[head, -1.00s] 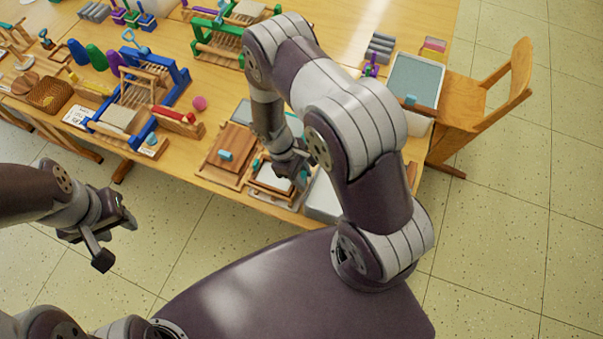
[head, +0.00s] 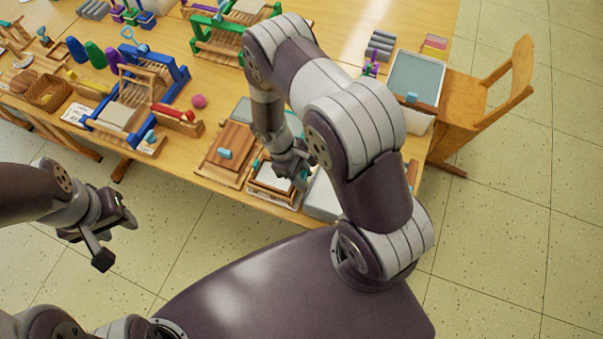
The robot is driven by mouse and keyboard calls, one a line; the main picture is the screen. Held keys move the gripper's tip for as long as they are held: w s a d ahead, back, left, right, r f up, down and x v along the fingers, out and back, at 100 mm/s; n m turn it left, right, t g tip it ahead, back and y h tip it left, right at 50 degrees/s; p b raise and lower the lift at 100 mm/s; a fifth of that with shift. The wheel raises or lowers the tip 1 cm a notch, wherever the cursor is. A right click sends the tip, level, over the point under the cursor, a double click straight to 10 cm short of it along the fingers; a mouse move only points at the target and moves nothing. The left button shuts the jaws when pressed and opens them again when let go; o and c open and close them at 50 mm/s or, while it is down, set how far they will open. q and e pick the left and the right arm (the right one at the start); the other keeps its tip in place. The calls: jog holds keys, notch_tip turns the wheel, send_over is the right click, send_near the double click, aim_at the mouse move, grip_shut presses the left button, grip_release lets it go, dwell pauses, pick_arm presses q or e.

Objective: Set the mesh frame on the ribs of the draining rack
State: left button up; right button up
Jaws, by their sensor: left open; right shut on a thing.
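My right gripper (head: 301,179) is shut at the right side of a small wooden frame with a pale panel (head: 279,176), which looks like the mesh frame; the fingers and part of the frame are hidden behind my wrist. The frame is over a low wooden structure (head: 270,197) at the table's front edge; I cannot tell whether they touch. Blue (head: 176,88) and green (head: 203,47) slatted racks stand farther back; I cannot tell which one is the draining rack. My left gripper (head: 117,236) is open and empty, away from the table over the floor.
A wooden board with a teal knob (head: 225,154) lies just left of the frame. A grey tray (head: 322,198) is to its right. A pale tub (head: 418,72) stands at the table's right end by a wooden chair (head: 500,85). A pink ball (head: 199,101) lies mid-table.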

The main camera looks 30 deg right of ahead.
jog(key=shift+f, duration=0.15)
dwell(0.5)
jog(key=shift+f+b, duration=0.3)
dwell(0.4)
jog(key=o, duration=1.1)
jog(key=b+v, duration=0.1)
jog(key=v, duration=1.1)
jog(key=shift+w+a+r, duration=0.1)
jog(key=shift+r, duration=0.25)
